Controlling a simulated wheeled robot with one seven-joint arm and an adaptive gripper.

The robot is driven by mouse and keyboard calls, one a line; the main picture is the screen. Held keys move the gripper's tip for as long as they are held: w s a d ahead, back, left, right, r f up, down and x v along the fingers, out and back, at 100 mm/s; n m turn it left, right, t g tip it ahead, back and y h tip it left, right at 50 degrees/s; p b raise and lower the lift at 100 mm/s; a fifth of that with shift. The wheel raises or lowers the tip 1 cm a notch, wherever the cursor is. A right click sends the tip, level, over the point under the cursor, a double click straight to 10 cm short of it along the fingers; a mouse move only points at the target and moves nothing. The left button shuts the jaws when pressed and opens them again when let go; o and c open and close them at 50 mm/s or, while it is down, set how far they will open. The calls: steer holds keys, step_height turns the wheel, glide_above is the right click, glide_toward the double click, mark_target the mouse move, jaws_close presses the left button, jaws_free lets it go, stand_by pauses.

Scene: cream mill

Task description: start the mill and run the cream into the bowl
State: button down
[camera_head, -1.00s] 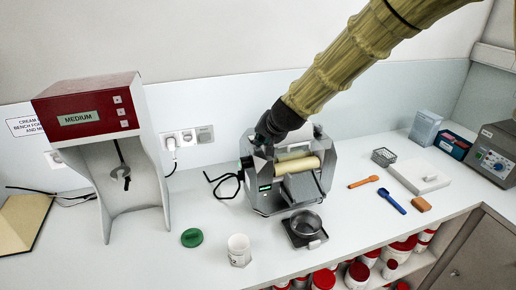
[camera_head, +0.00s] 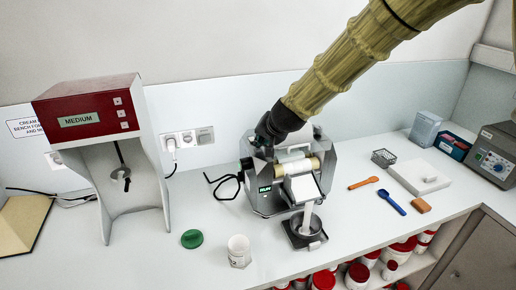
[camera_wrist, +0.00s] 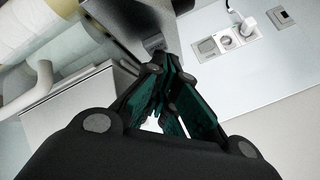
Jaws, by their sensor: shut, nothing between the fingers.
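The mill (camera_head: 262,203) stands mid-bench, its small green display (camera_head: 265,190) lit and seeming to read RUN. White cream coats the rollers (camera_head: 293,164) and the sloping apron (camera_head: 302,187). A white stream of cream (camera_head: 308,215) runs off the apron into the metal bowl (camera_head: 316,226), which stands on a dark square base (camera_head: 297,241) in front of the mill. My gripper (camera_head: 264,138) is at the mill's upper left side. In the wrist view my gripper (camera_wrist: 160,72) is shut and empty, close to the grey mill housing; whether it touches is unclear.
A red-topped mixer (camera_head: 88,100) stands at left. A green lid (camera_head: 192,238) and white cup (camera_head: 239,250) lie front left of the mill. Spatulas (camera_head: 391,201), a white slab (camera_head: 405,178) and boxes are at right.

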steer(key=shift+r+p, duration=0.3)
steer(key=shift+r, duration=0.25)
steer(key=shift+r+p, duration=2.05)
steer(key=shift+r, duration=0.45)
steer(key=shift+a, duration=0.1)
